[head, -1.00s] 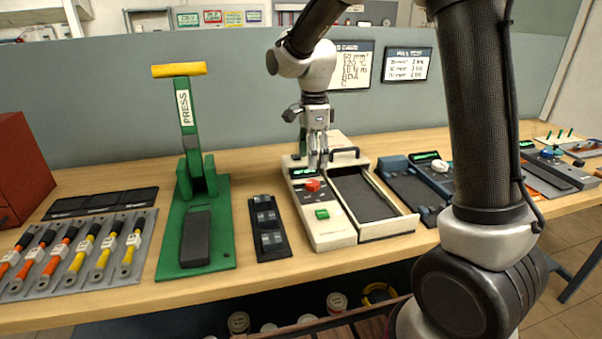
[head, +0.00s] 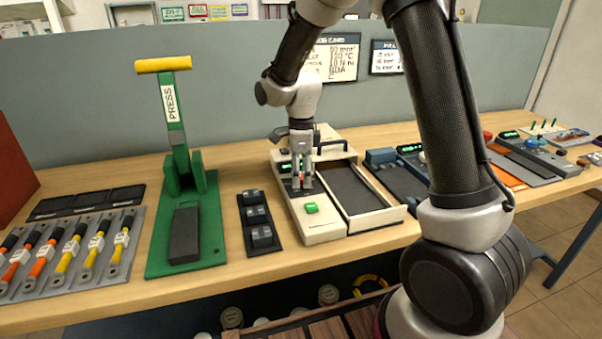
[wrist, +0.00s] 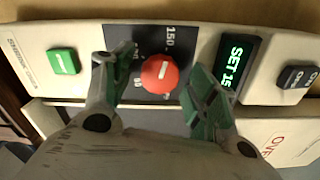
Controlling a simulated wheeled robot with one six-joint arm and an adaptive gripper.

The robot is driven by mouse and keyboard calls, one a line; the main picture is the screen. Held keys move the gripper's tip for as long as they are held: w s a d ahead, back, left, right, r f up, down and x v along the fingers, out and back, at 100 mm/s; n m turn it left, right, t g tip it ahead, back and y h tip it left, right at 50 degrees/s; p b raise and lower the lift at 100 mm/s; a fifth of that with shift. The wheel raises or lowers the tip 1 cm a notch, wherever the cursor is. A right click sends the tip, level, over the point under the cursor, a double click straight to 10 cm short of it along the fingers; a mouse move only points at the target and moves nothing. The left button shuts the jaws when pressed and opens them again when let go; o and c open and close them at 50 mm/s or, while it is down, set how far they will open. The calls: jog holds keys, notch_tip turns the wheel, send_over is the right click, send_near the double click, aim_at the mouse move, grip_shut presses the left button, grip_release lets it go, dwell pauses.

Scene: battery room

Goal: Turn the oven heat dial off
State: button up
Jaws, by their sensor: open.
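The red heat dial (wrist: 159,74) sits on a dark scale plate on the cream oven panel (head: 318,228). In the wrist view "150" is printed beside it, and other scale marks are partly hidden by the fingers. My gripper (wrist: 158,82) is open, with one fingertip on each side of the dial; I cannot tell whether either touches it. In the head view my gripper (head: 302,187) points down over the panel and mostly hides the dial. A green display (wrist: 237,62) reads "SET 15", cut off by a finger.
A green button (wrist: 63,61) and a dark switch (wrist: 297,78) flank the dial and display. The oven's open tray (head: 385,217) lies right of the panel. A green press (head: 185,215) with a yellow handle and a black block rack (head: 260,224) stand to the left.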

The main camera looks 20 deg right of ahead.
jog(key=c, duration=1)
jog(key=shift+c, duration=0.2)
